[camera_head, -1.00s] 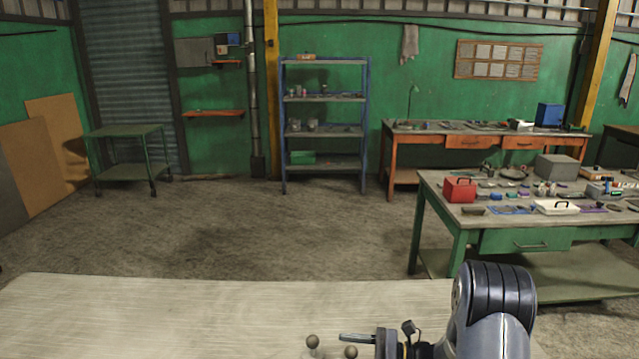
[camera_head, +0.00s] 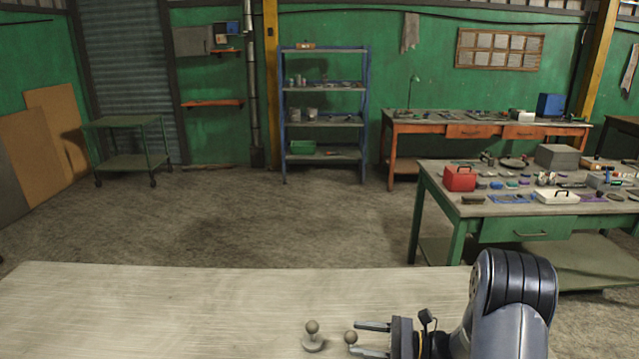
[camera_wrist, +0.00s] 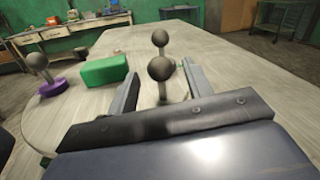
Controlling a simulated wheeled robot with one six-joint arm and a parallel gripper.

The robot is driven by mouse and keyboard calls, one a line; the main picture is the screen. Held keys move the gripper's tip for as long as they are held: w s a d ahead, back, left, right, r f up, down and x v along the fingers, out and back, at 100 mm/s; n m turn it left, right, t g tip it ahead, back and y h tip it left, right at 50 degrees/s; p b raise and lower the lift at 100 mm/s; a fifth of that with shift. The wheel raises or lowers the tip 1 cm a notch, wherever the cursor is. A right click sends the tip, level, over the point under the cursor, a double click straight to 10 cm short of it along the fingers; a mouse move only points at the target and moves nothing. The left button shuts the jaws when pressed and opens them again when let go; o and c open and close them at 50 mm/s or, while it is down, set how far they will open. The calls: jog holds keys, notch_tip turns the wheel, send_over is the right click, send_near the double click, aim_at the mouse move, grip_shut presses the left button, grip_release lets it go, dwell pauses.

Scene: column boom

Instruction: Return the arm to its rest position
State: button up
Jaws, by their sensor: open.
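My gripper (camera_head: 356,338) is at the bottom of the head view, low over the pale table (camera_head: 200,300), its fingers pointing left. It is open.
In the wrist view a green block (camera_wrist: 105,70) lies left of my gripper, and a ball-topped peg with a purple base (camera_wrist: 52,87) stands farther left. The table's left side is bare. A green workbench (camera_head: 530,230) with many items stands at right.

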aim_at(347, 334)
jog(key=a, duration=0.3)
jog(key=shift+w+a+r+p, duration=0.1)
jog(key=shift+w+a+p, duration=0.15)
jog(key=shift+w+p, duration=0.15)
jog(key=shift+w+a+n+g, duration=0.3)
jog(key=shift+n+g, duration=0.3)
jog(key=shift+g, duration=0.3)
jog(key=shift+w+a+n+g+p, duration=0.3)
jog(key=shift+n+g+p, duration=0.1)
jog(key=shift+g, duration=0.2)
